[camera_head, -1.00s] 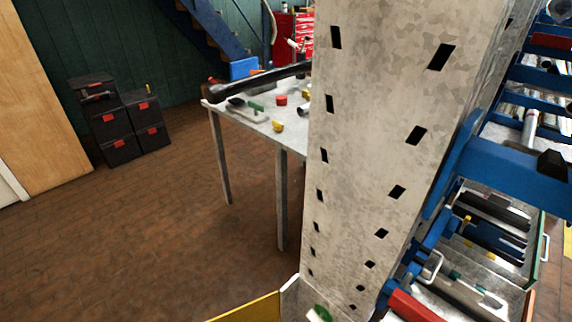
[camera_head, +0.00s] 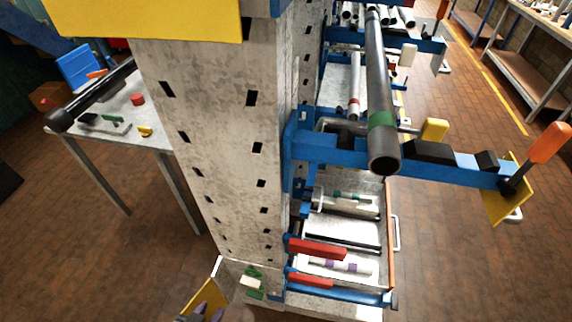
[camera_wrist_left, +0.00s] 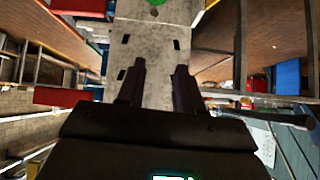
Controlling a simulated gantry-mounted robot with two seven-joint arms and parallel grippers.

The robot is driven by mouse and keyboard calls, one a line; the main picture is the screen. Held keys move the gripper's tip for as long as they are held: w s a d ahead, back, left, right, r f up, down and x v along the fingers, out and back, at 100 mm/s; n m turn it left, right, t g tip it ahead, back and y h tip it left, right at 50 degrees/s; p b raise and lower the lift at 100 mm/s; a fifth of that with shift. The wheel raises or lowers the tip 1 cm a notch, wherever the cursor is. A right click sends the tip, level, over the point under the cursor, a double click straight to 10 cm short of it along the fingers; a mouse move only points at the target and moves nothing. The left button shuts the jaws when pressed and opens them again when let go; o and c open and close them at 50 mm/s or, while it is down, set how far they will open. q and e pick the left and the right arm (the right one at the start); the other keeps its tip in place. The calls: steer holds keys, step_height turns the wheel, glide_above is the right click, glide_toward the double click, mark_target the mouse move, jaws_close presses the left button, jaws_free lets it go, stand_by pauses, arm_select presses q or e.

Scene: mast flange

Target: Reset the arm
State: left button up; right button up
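My left gripper (camera_wrist_left: 158,85) shows in the left wrist view with its two dark fingers apart and nothing between them. The fingers point toward a grey slotted mast (camera_wrist_left: 150,40), which lies beyond the gap. In the head view, a small dark shape at the bottom edge, left of the mast (camera_head: 215,110), seems to be the tip of my left gripper (camera_head: 205,314); its fingers cannot be made out there. My right gripper is in neither view.
A blue rack arm (camera_head: 330,147) juts right from the mast, with a dark green-banded pipe (camera_head: 377,70) above it. Trays with tubes (camera_head: 340,235) sit below. A grey table (camera_head: 155,105) stands left. Brown floor (camera_head: 470,270) is open at the right.

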arm_select(q)
steer(key=s+a+f+n+g+y, duration=0.1)
steer(key=s+a+f+g+y, duration=0.1)
steer(key=s+a+g, duration=0.35)
step_height(320, 180, up, 38)
steer(key=s+d+p, duration=0.2)
steer(key=s+p, duration=0.1)
steer(key=p, duration=3.5)
step_height(320, 180, down, 75)
steer(key=b, duration=7.5)
steer(key=shift+w+f, duration=0.15)
steer(key=shift+w, duration=0.1)
